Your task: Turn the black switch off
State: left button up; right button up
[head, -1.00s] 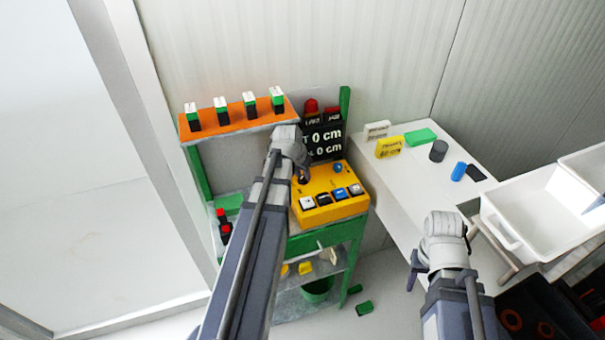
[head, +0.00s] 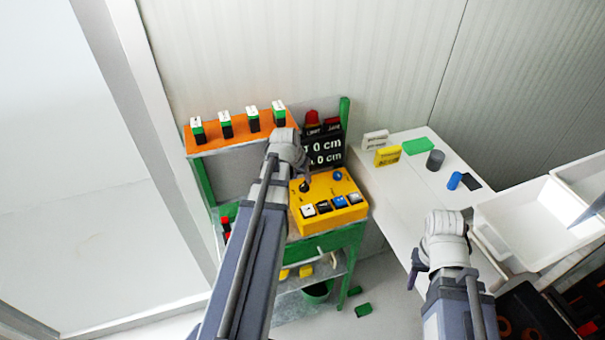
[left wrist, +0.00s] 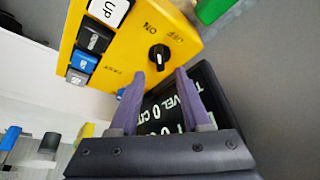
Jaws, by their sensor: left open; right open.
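The black switch (head: 305,187) is a round knob on the sloped top of the yellow control box (head: 350,217). In the left wrist view the switch (left wrist: 159,57) has a white mark and sits below the ON and OFF lettering; which label the mark points to is hard to tell. My left gripper (left wrist: 160,76) is open and empty, its two purple fingertips just short of the switch, one to each side, apparently not touching it. In the head view its fingers are mostly hidden by my wrist. My right gripper (head: 414,272) is open and empty, low beside the white table.
The yellow box also carries a blue button (head: 338,176) and a row of square buttons (head: 332,203). A black display (head: 323,150) stands behind it. The white table (head: 395,195) holds small blocks; a white bin (head: 530,225) is at right.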

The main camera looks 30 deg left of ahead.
pick_arm(q)
jog(key=p+v, duration=0.1)
jog(key=v, duration=0.2)
jog(key=shift+f, duration=0.1)
pick_arm(e)
notch_tip(320, 180, up, 3)
jog(key=shift+f, duration=0.2)
